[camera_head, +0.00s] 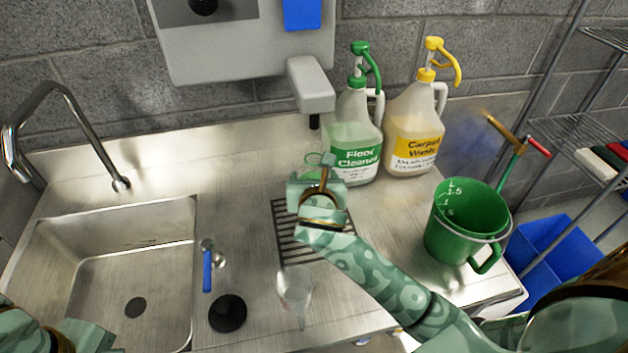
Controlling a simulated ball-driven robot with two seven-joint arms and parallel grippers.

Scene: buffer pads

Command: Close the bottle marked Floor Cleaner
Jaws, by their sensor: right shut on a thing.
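The Floor Cleaner bottle (352,135) stands upright at the back of the counter, a clear jug with pale green liquid and a green pump top (366,62). My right gripper (318,172) is in front of the bottle's lower left side, over the drain grate, well below the pump top. It is shut on a small green thing (328,159), mostly hidden by the jaws; I cannot tell what it is. Part of my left gripper (88,336) shows at the bottom left corner; its fingertips are not clear.
The Carpet Wash bottle (414,125) with a yellow pump stands close right of the Floor Cleaner. A green measuring jug (450,240) is at the right edge. A clear funnel-like thing (295,288) is on the counter. A dispenser (312,88) overhangs. The sink (120,220) is left.

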